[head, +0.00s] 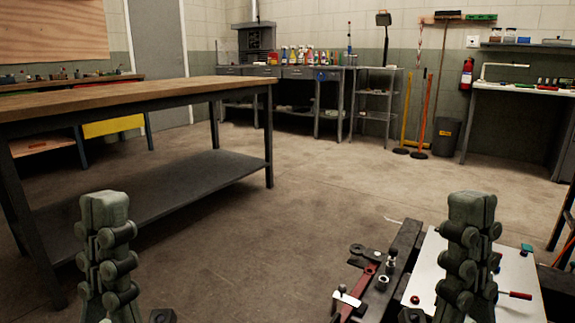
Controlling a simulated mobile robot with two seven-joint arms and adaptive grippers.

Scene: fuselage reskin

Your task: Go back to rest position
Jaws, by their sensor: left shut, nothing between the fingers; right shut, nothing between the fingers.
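My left gripper (105,208) stands upright at the lower left of the head view, its fingertips pointing up. It is shut and empty, with bare floor and the wooden table's lower shelf behind it. My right gripper (472,208) stands upright at the lower right, also shut and empty. It is in front of a white panel (437,255) and hides part of it. Whether it touches the panel cannot be told. The lower parts of both grippers run out of the bottom of the picture.
A long wooden-topped table (120,96) stands at the left. A dark beam (400,262) with clamps and a red tool (362,285) lies beside the panel. A screwdriver (515,295) is on the panel's right. The concrete floor (300,200) in the middle is clear. Workbenches line the back wall.

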